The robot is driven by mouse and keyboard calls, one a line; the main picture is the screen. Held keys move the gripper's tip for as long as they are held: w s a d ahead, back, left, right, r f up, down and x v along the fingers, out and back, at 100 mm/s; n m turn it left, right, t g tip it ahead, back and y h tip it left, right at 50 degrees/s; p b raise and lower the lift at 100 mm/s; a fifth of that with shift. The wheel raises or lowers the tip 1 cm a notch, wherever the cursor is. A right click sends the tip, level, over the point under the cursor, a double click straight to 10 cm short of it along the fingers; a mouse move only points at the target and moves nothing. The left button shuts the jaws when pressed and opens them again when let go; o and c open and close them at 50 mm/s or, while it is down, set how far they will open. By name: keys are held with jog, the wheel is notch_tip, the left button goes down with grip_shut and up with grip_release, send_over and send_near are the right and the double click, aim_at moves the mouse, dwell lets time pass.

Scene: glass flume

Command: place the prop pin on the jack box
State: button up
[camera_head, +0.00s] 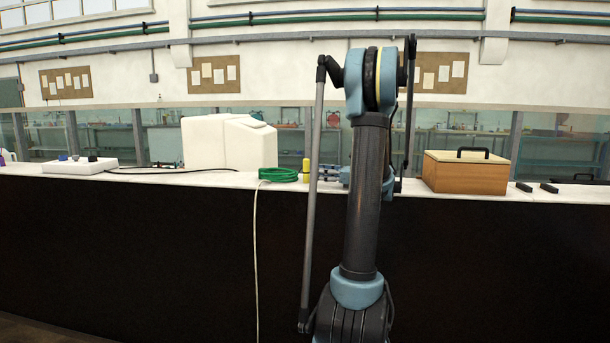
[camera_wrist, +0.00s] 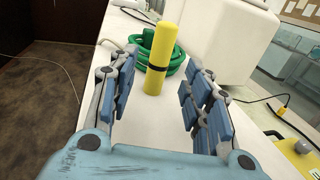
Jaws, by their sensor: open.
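The prop pin, a yellow upright cylinder with a black band (camera_wrist: 160,50), stands on the white bench top, ahead of and between my open fingers in the wrist view. It also shows in the head view (camera_head: 306,166), left of my arm. My gripper (camera_wrist: 160,98) is open and empty, its blue-padded fingers spread on either side with the pin apart from them. A wooden box with a pale lid and black handle (camera_head: 465,176), seemingly the jack box, sits on the bench to the right.
A coiled green hose (camera_head: 279,175) lies close behind the pin in the wrist view. A large white housing (camera_head: 226,142) stands behind it. Small black blocks (camera_head: 548,187) lie right of the wooden box. A dark front panel (camera_head: 130,250) drops below the bench.

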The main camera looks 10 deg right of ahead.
aim_at(306, 183)
jog(key=shift+x, duration=3.05)
grip_shut()
